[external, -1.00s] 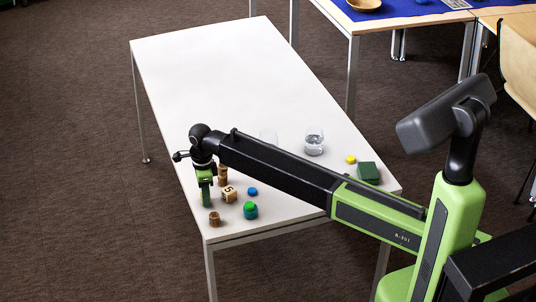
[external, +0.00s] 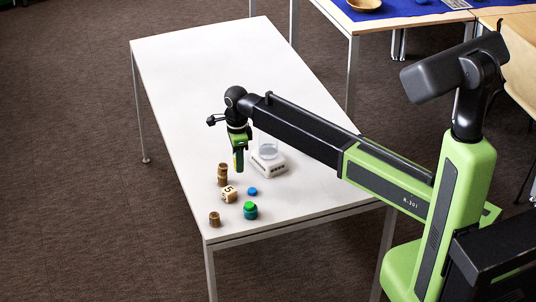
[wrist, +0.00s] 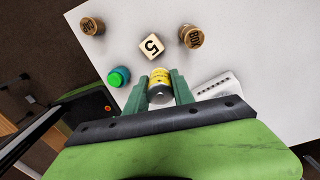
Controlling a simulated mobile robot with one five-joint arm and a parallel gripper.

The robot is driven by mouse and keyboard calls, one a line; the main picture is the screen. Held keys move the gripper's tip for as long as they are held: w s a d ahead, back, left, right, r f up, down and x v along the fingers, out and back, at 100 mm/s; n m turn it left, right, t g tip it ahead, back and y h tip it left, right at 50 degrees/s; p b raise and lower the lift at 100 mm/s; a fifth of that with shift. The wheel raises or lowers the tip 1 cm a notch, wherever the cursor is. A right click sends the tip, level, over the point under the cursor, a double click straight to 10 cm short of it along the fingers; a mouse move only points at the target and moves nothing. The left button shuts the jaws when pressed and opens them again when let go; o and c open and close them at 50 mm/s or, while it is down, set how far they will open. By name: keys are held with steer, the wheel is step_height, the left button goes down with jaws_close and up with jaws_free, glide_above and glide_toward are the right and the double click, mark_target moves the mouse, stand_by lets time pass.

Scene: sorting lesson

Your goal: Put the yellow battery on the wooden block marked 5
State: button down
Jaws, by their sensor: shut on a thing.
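My gripper (external: 238,165) is shut on the yellow battery (wrist: 160,84), which shows between its green fingers in the wrist view. In the external view only a thin yellow strip of the battery shows at the fingers. The wooden block marked 5 (external: 229,194) sits on the white table, with the gripper above it and further toward the table's far end. In the wrist view the block (wrist: 152,46) lies just beyond the battery, with its 5 facing up. The battery is apart from the block.
Brown corks (external: 222,176) and (external: 214,219) stand on either side of the block. A green-lidded teal jar (external: 250,212) and a blue disc (external: 252,191) lie to its right.

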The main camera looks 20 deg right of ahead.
steer(key=s+d+r+n+p, duration=0.1)
steer(key=d+r+n+p, duration=0.3)
steer(key=d, duration=0.4)
steer(key=m+b, duration=0.1)
steer(key=b, duration=0.6)
glide_above(229, 189)
step_height(229, 189, down, 7)
steer(key=shift+d+r, duration=0.1)
steer(key=shift+d, duration=0.05)
steer(key=shift+a, duration=0.3)
step_height(229, 189, down, 4)
steer(key=b, duration=0.4)
steer(key=shift+f, duration=0.2)
steer(key=shift+r, duration=0.2)
steer(key=shift+f, duration=0.15)
steer(key=c, duration=1.1)
jaws_free()
